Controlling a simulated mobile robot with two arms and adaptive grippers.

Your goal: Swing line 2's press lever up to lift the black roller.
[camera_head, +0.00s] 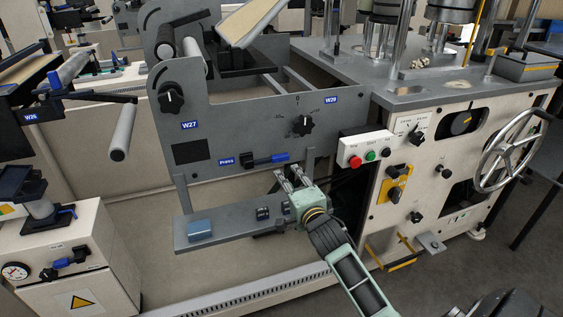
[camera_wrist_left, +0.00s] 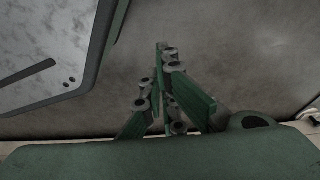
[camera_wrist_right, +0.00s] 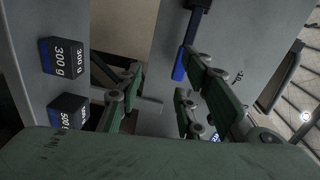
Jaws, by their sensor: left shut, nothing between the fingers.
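The press lever (camera_head: 265,160) is black with a blue grip on the grey side plate, beside a blue "Press" label. It lies about level, grip to the right. In the right wrist view the blue grip (camera_wrist_right: 180,64) is beyond the fingers, near the right-hand finger; I cannot tell whether they touch. My right gripper (camera_head: 288,174) is open and empty, just below the grip. The black roller (camera_head: 166,42) is at the plate's upper left, beside a pale roller (camera_head: 193,55). My left gripper (camera_wrist_left: 163,60) is shut and empty over the floor, outside the head view.
Black knobs (camera_head: 171,98) (camera_head: 303,125) and a button box (camera_head: 366,150) are close by. A handwheel (camera_head: 508,145) stands right.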

